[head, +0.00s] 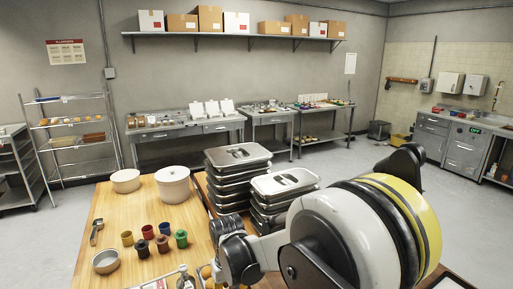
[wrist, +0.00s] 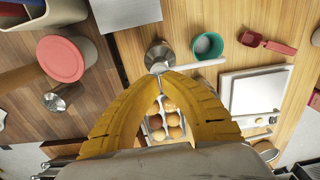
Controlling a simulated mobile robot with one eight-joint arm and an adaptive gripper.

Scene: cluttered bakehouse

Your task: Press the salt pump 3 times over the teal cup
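In the wrist view my gripper (wrist: 165,74) has its two yellow fingers arched together, with the tips meeting and nothing visible held between them. A steel pump-like container (wrist: 157,52), which looks like the salt pump, stands just beyond the tips. A pale bar, perhaps its spout, runs right from near the tips. I cannot tell if the tips touch the pump. The teal cup (wrist: 207,46) stands right of the pump, its open mouth facing the camera, close above the bar. In the head view my arm hides the gripper, and I cannot make out the teal cup.
A red scoop (wrist: 266,43) and a white scale-like box (wrist: 256,90) lie right; a pink-lidded tub (wrist: 62,58) stands left. In the head view, stacked steel pans (head: 238,157) and several coloured cups stand near my arm.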

